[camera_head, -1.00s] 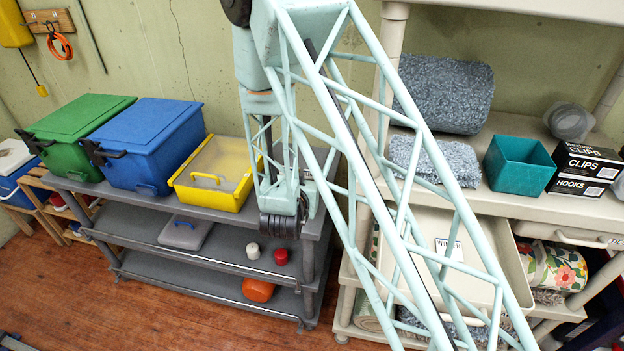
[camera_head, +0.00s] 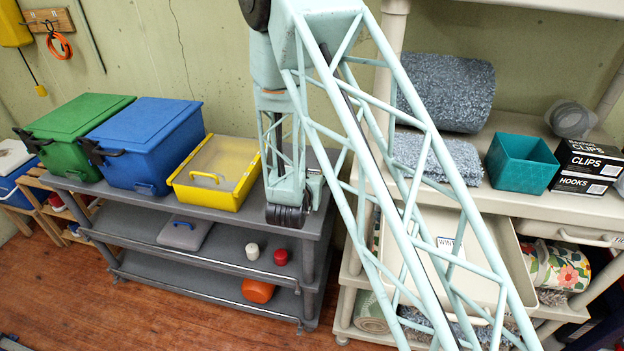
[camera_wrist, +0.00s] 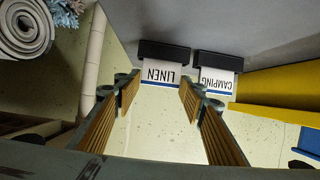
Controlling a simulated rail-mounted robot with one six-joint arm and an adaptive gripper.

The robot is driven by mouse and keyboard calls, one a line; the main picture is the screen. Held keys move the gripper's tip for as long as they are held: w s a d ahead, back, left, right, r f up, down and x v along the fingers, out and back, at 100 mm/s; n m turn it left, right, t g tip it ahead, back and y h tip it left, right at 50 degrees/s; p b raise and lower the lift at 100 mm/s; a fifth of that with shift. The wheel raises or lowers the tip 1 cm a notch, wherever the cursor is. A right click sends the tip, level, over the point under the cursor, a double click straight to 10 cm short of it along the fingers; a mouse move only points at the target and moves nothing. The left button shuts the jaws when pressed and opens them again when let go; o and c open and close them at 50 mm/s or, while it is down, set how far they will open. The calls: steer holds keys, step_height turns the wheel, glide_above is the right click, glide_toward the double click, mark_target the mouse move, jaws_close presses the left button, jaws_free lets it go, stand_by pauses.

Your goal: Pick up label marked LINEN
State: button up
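The LINEN label (camera_wrist: 163,75) is a white card with a blue stripe, its text upside down in the wrist view, with a black holder or clip (camera_wrist: 165,52) at its upper end. Beside it to the right is the similar CAMPING label (camera_wrist: 215,77), with a small gap between them. My gripper (camera_wrist: 159,97) is open and empty, with its two ribbed fingers on either side of the LINEN label in the picture. I cannot tell how far the fingertips are from the label. In the head view neither label shows, and the fingers cannot be made out.
A yellow bin (camera_head: 216,195), a blue box (camera_head: 146,165) and a green box (camera_head: 62,155) stand on the grey shelf unit (camera_head: 250,226). The beige shelf (camera_head: 515,200) at right holds a teal bin (camera_head: 521,170). A rolled mat (camera_wrist: 25,28) shows in the wrist view.

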mark_target(311, 170)
steer(key=shift+w+d+f, duration=0.1)
steer(key=shift+w+f, duration=0.1)
steer(key=shift+w, duration=0.3)
steer(key=shift+c, duration=0.4)
steer(key=c, duration=0.3)
steer(key=shift+c, duration=0.2)
steer(key=shift+r, duration=0.15)
steer(key=shift+r+p, duration=1.25)
steer(key=shift+r, duration=3.6)
